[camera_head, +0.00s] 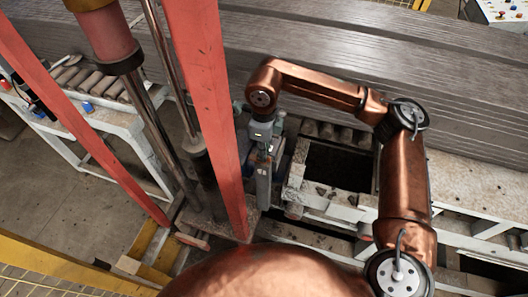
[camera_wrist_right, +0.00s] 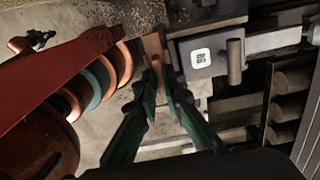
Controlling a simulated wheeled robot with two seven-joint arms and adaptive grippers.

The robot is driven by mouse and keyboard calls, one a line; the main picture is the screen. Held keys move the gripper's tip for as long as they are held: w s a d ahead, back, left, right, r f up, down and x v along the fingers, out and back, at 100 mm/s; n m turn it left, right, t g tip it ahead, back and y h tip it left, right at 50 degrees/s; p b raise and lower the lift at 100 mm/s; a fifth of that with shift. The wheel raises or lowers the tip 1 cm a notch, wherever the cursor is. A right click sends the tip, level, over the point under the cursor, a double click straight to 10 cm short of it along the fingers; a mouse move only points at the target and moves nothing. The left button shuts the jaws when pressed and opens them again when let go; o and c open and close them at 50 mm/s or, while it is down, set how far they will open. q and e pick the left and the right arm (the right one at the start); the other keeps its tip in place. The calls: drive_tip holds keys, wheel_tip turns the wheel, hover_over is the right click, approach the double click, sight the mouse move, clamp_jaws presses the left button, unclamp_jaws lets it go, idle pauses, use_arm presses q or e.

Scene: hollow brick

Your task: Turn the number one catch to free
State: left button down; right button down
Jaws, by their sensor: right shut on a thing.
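My right gripper (camera_head: 263,155) points down beside the red press column, and it also shows in the wrist view (camera_wrist_right: 161,70). Its green fingers are close together, shut on the end of a flat reddish-brown bar (camera_wrist_right: 153,46), which looks like the catch's lever. Right of the bar is a grey block with a white label (camera_wrist_right: 200,58); its mark is too small to read surely. A short upright round handle (camera_wrist_right: 235,61) stands at the block's right. In the head view the arm hides the bar. I cannot tell which catch number this is. My left gripper is not in view.
The red column (camera_head: 205,100) stands close left of the gripper. A grey frame with a dark opening (camera_head: 337,165) lies to the right. Long grey slabs (camera_head: 400,50) fill the back. A white roller bench (camera_head: 120,120) stands at left, with bare floor before it.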

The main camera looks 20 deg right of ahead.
drive_tip(key=shift+s+f, duration=0.1)
drive_tip(key=shift+f, duration=0.15)
drive_tip(key=c, duration=2)
unclamp_jaws()
drive_tip(key=shift+r, duration=0.1)
drive_tip(key=shift+c, duration=0.2)
drive_tip(key=shift+r, duration=0.15)
wheel_tip(320, 180, up, 12)
